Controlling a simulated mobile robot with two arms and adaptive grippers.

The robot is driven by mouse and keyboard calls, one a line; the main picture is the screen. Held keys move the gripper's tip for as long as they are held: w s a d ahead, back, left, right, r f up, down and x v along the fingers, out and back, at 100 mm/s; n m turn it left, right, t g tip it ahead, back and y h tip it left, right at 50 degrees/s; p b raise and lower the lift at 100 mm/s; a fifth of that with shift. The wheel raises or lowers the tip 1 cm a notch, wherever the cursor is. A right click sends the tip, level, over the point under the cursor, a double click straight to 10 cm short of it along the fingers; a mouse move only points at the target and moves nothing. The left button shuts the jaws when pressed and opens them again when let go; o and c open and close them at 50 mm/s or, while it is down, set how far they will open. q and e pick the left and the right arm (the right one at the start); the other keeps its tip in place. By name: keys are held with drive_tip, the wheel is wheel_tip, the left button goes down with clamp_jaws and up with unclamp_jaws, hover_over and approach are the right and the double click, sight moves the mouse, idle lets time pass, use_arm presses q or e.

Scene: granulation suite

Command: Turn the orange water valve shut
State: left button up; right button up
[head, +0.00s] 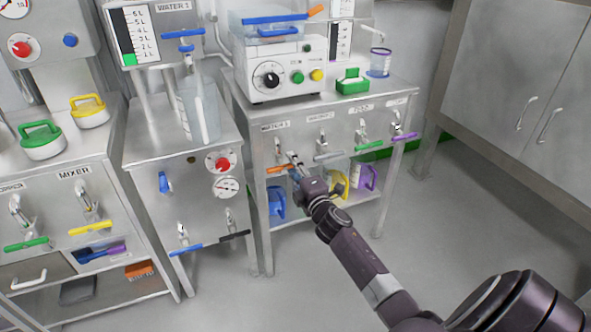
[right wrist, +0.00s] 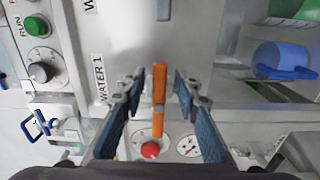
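The orange valve handle (head: 275,169) sits on the front of the steel bench, below the leftmost label, and is partly hidden by my right gripper (head: 294,161). In the right wrist view the orange handle (right wrist: 160,70) is a straight bar running up and down the picture, beside a label reading WATER 1. The open fingers of my right gripper (right wrist: 159,88) stand on either side of the bar, with a visible gap on both sides. My left gripper is in neither view.
Grey (head: 328,155), green (head: 370,146) and purple (head: 405,137) valve handles sit to the right on the same bench front. Blue, yellow and purple jugs stand on the shelf below.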

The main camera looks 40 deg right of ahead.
drive_tip(key=v, duration=1.2)
idle(0.3)
